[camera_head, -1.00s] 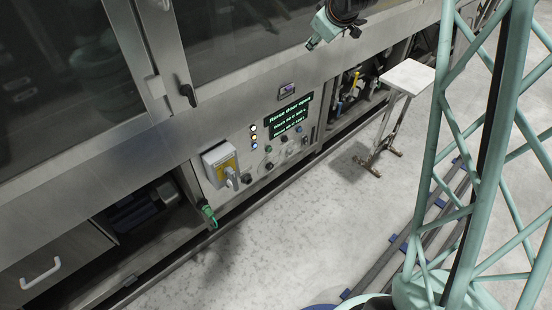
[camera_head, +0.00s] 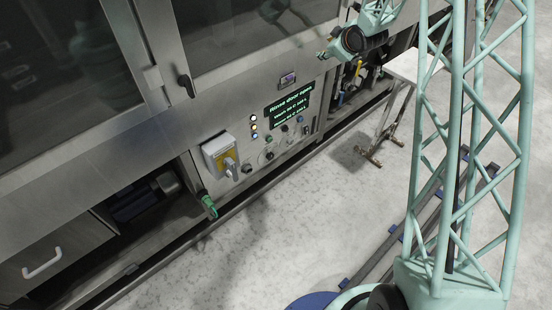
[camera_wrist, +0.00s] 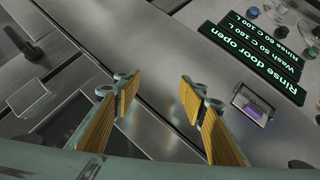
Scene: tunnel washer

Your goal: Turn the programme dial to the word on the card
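The control panel (camera_head: 262,160) on the steel machine front carries several small knobs and buttons, including a dark knob (camera_head: 247,168). I cannot tell which one is the programme dial. Its lit display (camera_head: 289,107) also shows in the wrist view (camera_wrist: 250,60) and reads "Rinse door open" above wash and rinse lines. A small framed plate with a purple part (camera_wrist: 254,104) sits beside the display; no card word is readable. My gripper (camera_wrist: 158,88) is open and empty, its yellow-padded fingers apart over the machine front. In the head view my gripper (camera_head: 325,55) is above and right of the display.
A grey-and-yellow switch box with a rotary handle (camera_head: 220,155) projects left of the panel. A green-handled fitting (camera_head: 207,204) sticks out below it. A black door handle (camera_head: 185,88) is above. A small white-topped stand (camera_head: 405,67) is at right. The floor (camera_head: 300,220) in front is clear.

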